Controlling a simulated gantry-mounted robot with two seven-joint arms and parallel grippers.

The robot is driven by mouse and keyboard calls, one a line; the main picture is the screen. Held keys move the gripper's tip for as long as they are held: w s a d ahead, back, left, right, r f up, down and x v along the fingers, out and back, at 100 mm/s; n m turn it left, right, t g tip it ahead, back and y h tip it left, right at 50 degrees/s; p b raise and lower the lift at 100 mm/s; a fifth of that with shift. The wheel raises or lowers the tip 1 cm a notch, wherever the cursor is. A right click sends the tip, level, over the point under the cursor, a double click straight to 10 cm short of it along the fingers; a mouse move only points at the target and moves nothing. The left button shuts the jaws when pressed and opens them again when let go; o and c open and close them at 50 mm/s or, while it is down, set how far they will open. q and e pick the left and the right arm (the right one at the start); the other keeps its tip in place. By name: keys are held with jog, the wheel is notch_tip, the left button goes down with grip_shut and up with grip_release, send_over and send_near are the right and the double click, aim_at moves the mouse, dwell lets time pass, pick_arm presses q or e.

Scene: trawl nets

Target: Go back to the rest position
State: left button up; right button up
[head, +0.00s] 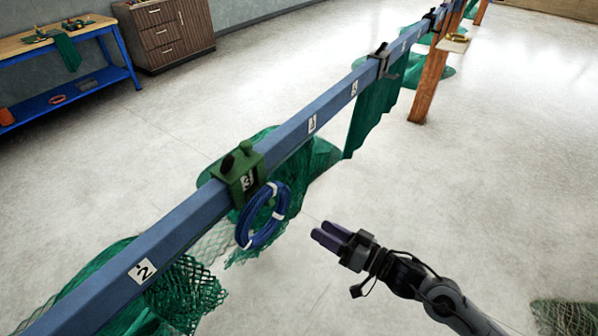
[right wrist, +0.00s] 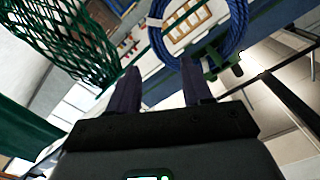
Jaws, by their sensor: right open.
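My right gripper (head: 331,236) is open and empty in the head view, over the bare floor to the right of the rail. In the right wrist view its two dark fingers (right wrist: 158,85) stand apart with nothing between them. A coil of blue rope (head: 263,215) hangs below a green clamp (head: 240,172) on the blue rail (head: 300,129). The gripper is apart from the coil, to its right. The coil also shows in the right wrist view (right wrist: 157,35), beyond the fingers. My left gripper is in neither view.
Green nets (head: 188,295) hang along the rail, and one lies on the floor (head: 565,316) at lower right. A wooden post (head: 430,85) stands under the rail. A workbench (head: 75,32) and a drawer cabinet (head: 165,32) are at the back left.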

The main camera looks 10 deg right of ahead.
jog(key=s+a+f+m+t+h, duration=0.2)
jog(key=s+a+f+m, duration=0.35)
jog(key=s+f, duration=0.35)
jog(key=s+d+f+n+g+h, duration=0.25)
jog(key=s+d+g+h, duration=0.3)
jog(key=s+d, duration=0.3)
jog(key=s+d+f+n+g+h, duration=0.1)
jog(key=s+d+f+g+h, duration=0.45)
jog(key=s, duration=0.45)
notch_tip(320, 180, up, 34)
jog(key=d+p, duration=0.1)
jog(key=p, duration=3.1)
jog(key=shift+w+d+f+t, duration=0.15)
jog(key=shift+d+t, duration=0.05)
jog(key=shift+t, duration=0.1)
